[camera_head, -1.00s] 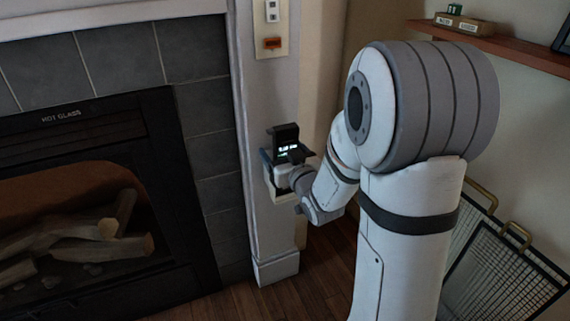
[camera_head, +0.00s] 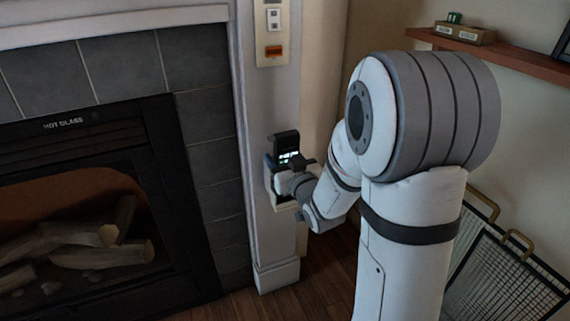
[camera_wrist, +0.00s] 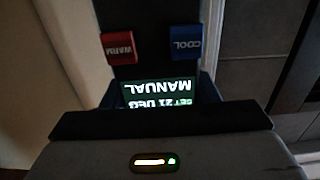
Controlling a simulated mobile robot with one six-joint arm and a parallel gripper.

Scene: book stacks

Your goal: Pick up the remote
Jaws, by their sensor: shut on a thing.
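The remote (camera_head: 287,143) is a slim black device with a lit screen, upright against the white pillar in the head view. In the wrist view the remote (camera_wrist: 150,72) appears upside down, with a red WARM button, a blue COOL button and a green-lit screen reading MANUAL and 21 DEG. My gripper (camera_head: 284,163) is at the remote's lower part and shut on it. Its body hides the remote's lower end. A pale holder (camera_head: 284,203) shows just below my gripper; whether the remote still touches it cannot be told.
The pillar (camera_head: 274,226) stands close behind the remote, with a switch plate (camera_head: 272,32) above. The fireplace (camera_head: 88,215) is on the left. A wooden shelf (camera_head: 520,57) and a mesh screen (camera_head: 505,270) are on the right. Open wood floor (camera_head: 322,272) lies below.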

